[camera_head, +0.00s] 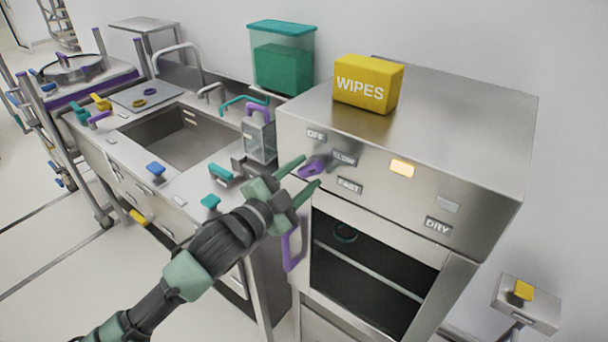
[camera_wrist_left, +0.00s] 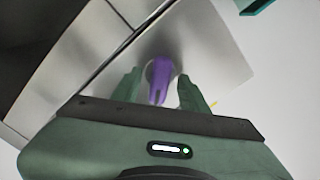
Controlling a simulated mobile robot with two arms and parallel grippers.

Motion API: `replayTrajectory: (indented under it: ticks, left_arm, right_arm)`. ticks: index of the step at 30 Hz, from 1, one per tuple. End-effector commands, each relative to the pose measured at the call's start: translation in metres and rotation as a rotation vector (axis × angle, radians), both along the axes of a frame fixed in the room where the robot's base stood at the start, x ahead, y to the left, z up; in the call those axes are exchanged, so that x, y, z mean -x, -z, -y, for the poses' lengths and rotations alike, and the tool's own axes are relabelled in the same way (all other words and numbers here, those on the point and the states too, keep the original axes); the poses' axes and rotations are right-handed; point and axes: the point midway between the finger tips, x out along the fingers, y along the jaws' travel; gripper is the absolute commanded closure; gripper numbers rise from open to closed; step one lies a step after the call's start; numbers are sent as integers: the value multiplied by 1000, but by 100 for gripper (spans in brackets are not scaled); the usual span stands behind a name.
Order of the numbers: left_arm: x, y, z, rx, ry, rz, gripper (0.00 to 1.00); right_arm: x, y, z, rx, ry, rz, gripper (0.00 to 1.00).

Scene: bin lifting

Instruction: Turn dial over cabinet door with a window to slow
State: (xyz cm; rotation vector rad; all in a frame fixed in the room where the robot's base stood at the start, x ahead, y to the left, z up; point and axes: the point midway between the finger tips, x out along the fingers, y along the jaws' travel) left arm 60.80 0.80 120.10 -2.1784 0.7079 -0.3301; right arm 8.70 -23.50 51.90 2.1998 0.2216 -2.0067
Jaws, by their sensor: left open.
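The purple dial (camera_head: 311,168) is on the front of the steel cabinet (camera_head: 460,150), above the door with a window (camera_head: 375,270). The labels OFF (camera_head: 316,135), SLOW (camera_head: 344,158) and FAST (camera_head: 349,186) surround it. I cannot tell for sure which label it points to. My left gripper (camera_head: 304,172) is open, with its green fingers on either side of the dial. In the left wrist view the dial (camera_wrist_left: 160,80) lies between the two fingertips (camera_wrist_left: 160,88), with gaps on both sides. My right gripper is not in view.
The cabinet door has a purple handle (camera_head: 293,246) just below my gripper. A yellow WIPES box (camera_head: 368,84) sits on the cabinet. To the left, a counter with a sink (camera_head: 180,135) holds several coloured items. Floor is clear at lower left.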

Motion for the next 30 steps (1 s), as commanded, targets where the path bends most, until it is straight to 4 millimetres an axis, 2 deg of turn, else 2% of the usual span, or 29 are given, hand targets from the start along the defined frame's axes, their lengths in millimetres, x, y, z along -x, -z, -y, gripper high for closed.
replayTrajectory:
  ticks: [9,13,30]
  left_arm:
    - [42,4,-31,-3,1,1,56]
    - [54,3,-40,-2,0,-1,56]
    - [60,2,-43,2,-2,-6,56]
  right_arm:
    - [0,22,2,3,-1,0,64]
    - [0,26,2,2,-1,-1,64]
    - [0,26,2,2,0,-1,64]
